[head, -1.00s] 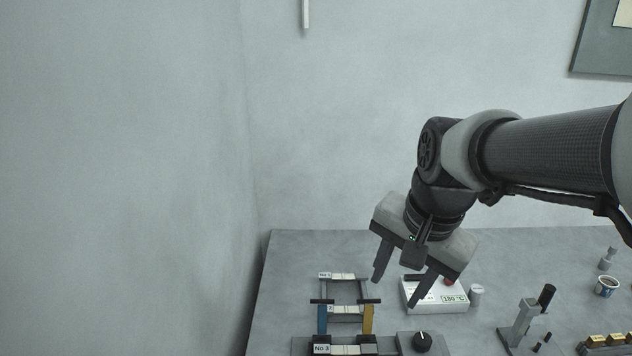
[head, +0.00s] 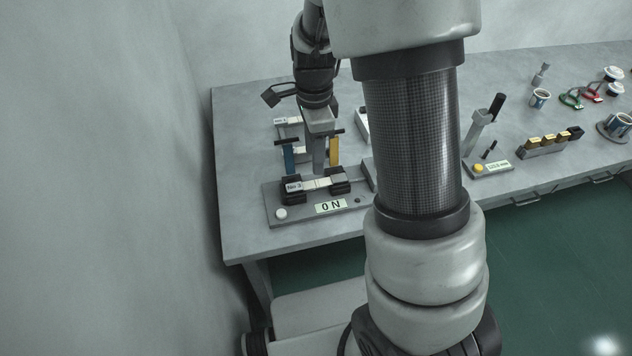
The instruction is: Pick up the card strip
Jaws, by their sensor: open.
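Pale strips lie across stands on the grey table. The strip at No 3 (head: 315,184) lies across two black blocks at the front. A second pale strip (head: 299,151) shows partly between the blue and yellow posts, and the rest is hidden by my gripper. A third, at No 1 (head: 288,121), lies behind. I cannot tell which one is the card strip. My gripper (head: 318,168) points down among these stands, just behind the No 3 strip. It is open and seen nearly edge-on, with nothing visibly held. Whether it touches a strip is unclear.
The blue post (head: 288,158) and yellow post (head: 334,150) stand close beside my gripper. The front base carries an ON sign (head: 331,206). A grey upright (head: 478,130), cups and gold blocks (head: 545,143) stand to the right. A wall is close on the left.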

